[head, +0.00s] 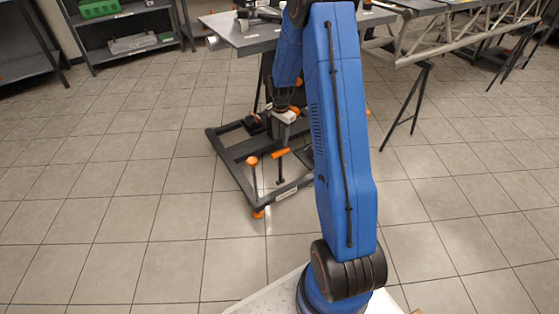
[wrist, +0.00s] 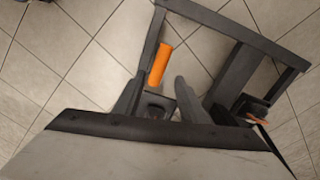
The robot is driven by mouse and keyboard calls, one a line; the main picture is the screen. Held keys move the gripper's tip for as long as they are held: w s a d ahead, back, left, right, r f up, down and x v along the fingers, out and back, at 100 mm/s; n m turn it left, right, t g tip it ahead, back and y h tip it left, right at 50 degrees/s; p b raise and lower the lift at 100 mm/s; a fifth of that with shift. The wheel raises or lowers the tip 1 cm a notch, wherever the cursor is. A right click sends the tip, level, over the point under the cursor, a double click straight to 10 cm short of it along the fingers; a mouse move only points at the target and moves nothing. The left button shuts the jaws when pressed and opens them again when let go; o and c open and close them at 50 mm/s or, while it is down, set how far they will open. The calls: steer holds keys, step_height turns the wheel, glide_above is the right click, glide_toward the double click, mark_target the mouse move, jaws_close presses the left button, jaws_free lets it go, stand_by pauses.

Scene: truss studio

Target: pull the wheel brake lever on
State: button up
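A cart (head: 236,168) with a dark floor-level frame stands under a grey tabletop. An orange bar-shaped grip (head: 281,153), apparently the brake lever's handle, sits low over the frame. An orange knob (head: 252,160) stands to its left; which one works the brake I cannot tell. My gripper (head: 282,138) points down just above the orange grip. In the wrist view, my gripper (wrist: 160,82) has two dark fingers spread apart. The orange grip (wrist: 160,64) shows in the gap between the fingertips; contact cannot be judged. The lever's lower part is hidden.
Orange feet or wheels (head: 258,213) show at the frame's corner. A grey tabletop (head: 245,35) is above the frame. A metal truss (head: 450,35) on dark trestles is at the right. Shelves (head: 125,35) stand at the back left. The tiled floor at left is clear.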

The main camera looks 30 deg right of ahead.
mark_target(281, 161)
step_height(281, 161, down, 15)
steer(key=shift+f, duration=0.15)
stand_by(0.4)
jaws_close()
